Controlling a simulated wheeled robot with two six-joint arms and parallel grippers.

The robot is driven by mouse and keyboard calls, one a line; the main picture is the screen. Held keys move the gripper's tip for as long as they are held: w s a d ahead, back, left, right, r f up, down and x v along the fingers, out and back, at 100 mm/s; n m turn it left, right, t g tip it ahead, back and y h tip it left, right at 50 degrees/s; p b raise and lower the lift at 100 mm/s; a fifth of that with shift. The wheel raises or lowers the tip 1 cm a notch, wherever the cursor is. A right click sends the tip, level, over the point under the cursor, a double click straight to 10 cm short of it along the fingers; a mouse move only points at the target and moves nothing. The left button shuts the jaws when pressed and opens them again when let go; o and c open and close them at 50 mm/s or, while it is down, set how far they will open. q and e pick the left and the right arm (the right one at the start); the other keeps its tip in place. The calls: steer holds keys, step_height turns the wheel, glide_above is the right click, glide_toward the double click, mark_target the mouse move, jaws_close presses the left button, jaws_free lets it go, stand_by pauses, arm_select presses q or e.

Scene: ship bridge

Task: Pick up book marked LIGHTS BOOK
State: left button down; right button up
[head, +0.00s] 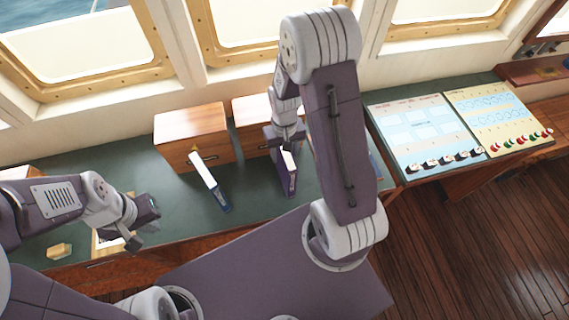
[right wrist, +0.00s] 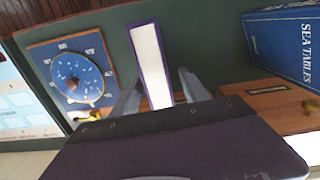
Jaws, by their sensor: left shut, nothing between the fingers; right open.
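A purple book (head: 290,184) with white pages stands upright on the green counter; no title on it can be read. It also shows in the right wrist view (right wrist: 151,62). My right gripper (head: 287,148) is open above it, and in the right wrist view its two fingers lie on either side of the book with gaps visible. A blue book (head: 223,195) stands to the left, and the right wrist view reads SEA TABLES on its cover (right wrist: 284,43). My left gripper (head: 143,222) is shut and empty over the counter's left part. No LIGHTS BOOK lettering is visible.
Two wooden boxes, one at left (head: 193,135) and one partly hidden behind my right arm (head: 250,110), stand at the back under the windows. A dial chart (right wrist: 70,75) lies beside the purple book. A control panel (head: 420,135) stands right. A small wooden block (head: 59,251) lies front left.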

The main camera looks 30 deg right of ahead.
steer(key=shift+s+f, duration=0.25)
steer(key=shift+s, duration=0.3)
steer(key=shift+w, duration=0.25)
jaws_close()
stand_by(0.7)
